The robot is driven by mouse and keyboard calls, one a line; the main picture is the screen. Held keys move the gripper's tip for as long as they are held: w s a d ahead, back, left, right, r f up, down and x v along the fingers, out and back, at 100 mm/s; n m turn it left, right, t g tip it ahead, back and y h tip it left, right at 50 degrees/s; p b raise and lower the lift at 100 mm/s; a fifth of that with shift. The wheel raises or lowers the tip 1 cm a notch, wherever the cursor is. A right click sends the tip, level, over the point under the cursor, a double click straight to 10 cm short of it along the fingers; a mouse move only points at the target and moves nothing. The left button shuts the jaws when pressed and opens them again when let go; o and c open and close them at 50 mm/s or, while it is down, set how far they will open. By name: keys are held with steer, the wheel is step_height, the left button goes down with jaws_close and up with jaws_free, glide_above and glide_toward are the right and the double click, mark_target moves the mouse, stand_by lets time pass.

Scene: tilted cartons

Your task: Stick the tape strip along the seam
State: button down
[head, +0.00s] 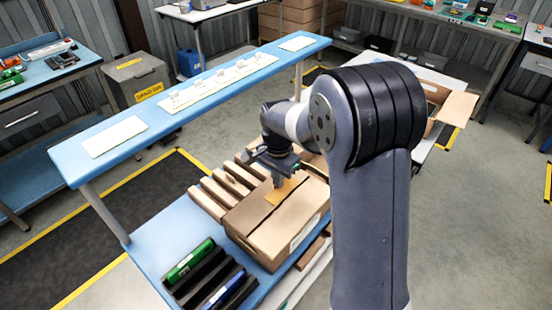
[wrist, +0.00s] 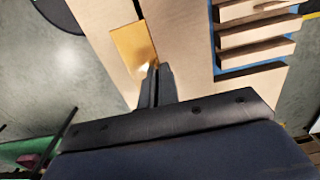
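The brown carton (head: 262,222) lies tilted on the lower blue bench, its top face sloping. An orange-yellow tape strip (head: 287,189) is at its top face, and it also shows in the wrist view (wrist: 133,48). The dark seam (wrist: 137,9) runs into the strip's far edge in the wrist view. My gripper (head: 277,180) points down at the carton top. In the wrist view its two fingers (wrist: 153,72) are close together, with the strip's near corner at their tips. I cannot tell whether the strip lies flat on the carton.
Wooden slats (head: 222,188) lie beside the carton on the left. Green (head: 190,260) and blue (head: 222,291) items sit in black holders in front. A raised blue shelf (head: 165,118) with white sheets runs behind. An open carton (head: 455,105) stands at the right.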

steer(key=shift+w+f+b, duration=0.35)
steer(key=shift+f+b, duration=0.1)
steer(key=shift+f, duration=0.1)
steer(key=shift+f+b, duration=1.95)
steer(key=shift+f, duration=0.8)
steer(key=shift+f, duration=0.2)
steer(key=c, duration=1.6)
jaws_free()
